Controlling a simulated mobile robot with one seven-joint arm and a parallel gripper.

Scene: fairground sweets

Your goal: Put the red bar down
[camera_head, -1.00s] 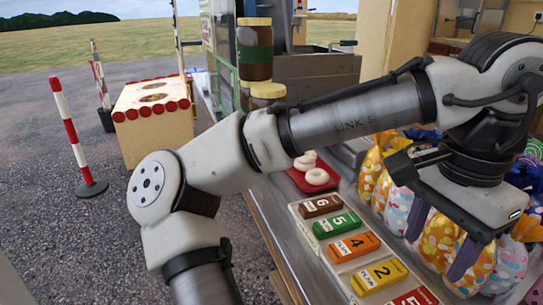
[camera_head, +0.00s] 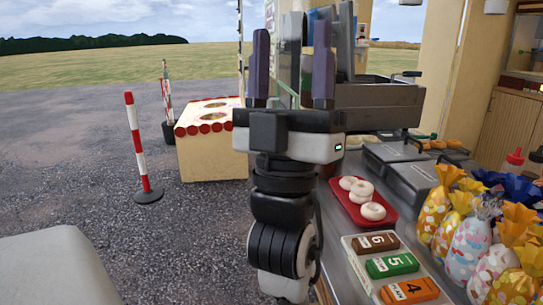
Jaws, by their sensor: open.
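My gripper (camera_head: 292,35) points up in the middle of the view, its two purple fingers wide apart. No red bar shows between them; what appears there looks like the stall behind. The bar tray (camera_head: 352,242) is at the lower right, right of my wrist. It holds a brown bar marked 6 (camera_head: 376,242), a green bar marked 5 (camera_head: 393,265) and an orange bar marked 4 (camera_head: 410,291). The rest of the tray is cut off by the lower edge. No red bar is visible now.
A red tray of white doughnuts (camera_head: 388,220) sits behind the bars. Wrapped sweet bags (camera_head: 470,245) crowd the counter's right. A striped post (camera_head: 137,145) and a cream box with a scalloped red trim (camera_head: 212,155) stand on the open gravel at left.

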